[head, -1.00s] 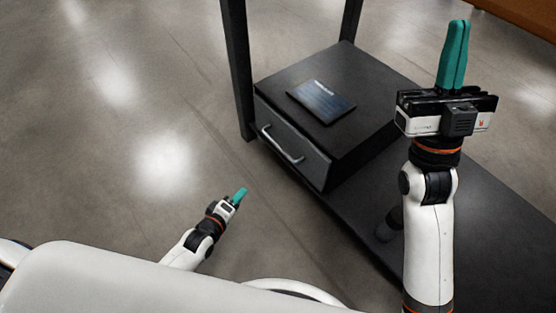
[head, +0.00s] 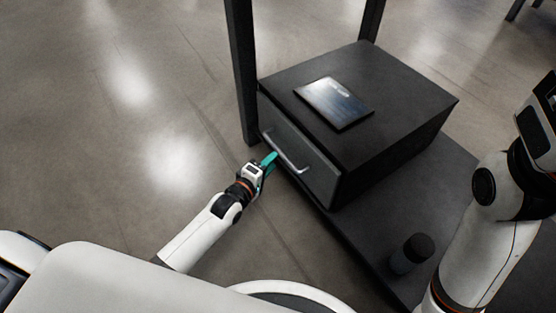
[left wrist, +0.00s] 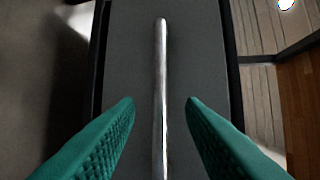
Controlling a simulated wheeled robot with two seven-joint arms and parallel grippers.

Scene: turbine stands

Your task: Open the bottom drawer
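The bottom drawer (head: 312,172) is the dark front of a black box unit low on the stand, and it is shut. Its silver bar handle (head: 285,153) runs along the front.
A dark flat panel or booklet (head: 334,102) lies on top of the black box unit (head: 400,95). A dark bottle-like object (head: 412,252) stands on the stand's lower shelf (head: 385,215). A black post (head: 241,70) rises by the drawer's left end. The floor to the left is clear.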

